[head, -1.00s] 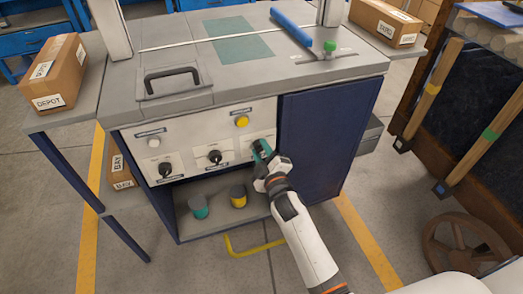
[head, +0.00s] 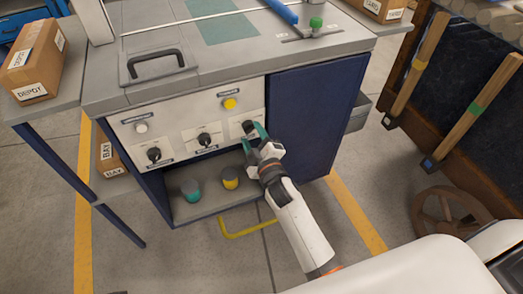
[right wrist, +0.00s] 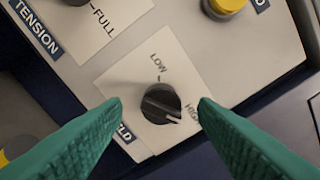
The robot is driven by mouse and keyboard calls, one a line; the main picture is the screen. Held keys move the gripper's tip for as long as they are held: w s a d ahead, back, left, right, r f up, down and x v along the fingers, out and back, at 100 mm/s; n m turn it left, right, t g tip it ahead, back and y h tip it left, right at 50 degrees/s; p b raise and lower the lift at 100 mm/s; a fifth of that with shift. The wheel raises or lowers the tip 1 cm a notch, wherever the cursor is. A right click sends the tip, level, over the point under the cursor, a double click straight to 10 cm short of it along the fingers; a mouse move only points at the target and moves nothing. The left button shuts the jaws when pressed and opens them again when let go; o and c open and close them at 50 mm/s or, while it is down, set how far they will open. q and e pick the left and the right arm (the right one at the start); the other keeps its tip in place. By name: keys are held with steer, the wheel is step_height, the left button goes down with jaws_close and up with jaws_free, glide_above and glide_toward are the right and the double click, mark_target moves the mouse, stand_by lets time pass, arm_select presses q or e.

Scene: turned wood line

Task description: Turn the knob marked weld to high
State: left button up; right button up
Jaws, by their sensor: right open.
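The weld knob (right wrist: 160,104) is black, on a white plate with LOW above it and HIGH to its right. The label (right wrist: 124,134) reads only "LD", the rest hidden by a finger. The knob's white mark points to the lower right, towards the HIGH side. In the head view the knob (head: 248,127) is the rightmost of the panel's black knobs. My right gripper (head: 255,139) is open, its teal fingers on either side of the knob with gaps; it also shows in the right wrist view (right wrist: 159,101). I cannot tell how deep the fingertips reach. My left gripper is out of view.
Two other black knobs (head: 204,139) (head: 153,154) sit to the left on the panel. A yellow button (head: 229,104) and a white button (head: 141,127) are above. A blue cabinet side (head: 312,125) stands to the right.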

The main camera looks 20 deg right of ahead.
arm_select(q)
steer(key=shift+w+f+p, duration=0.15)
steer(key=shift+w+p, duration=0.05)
steer(key=shift+p, duration=0.45)
arm_select(e)
steer(key=s, duration=1)
steer(key=shift+d, duration=0.15)
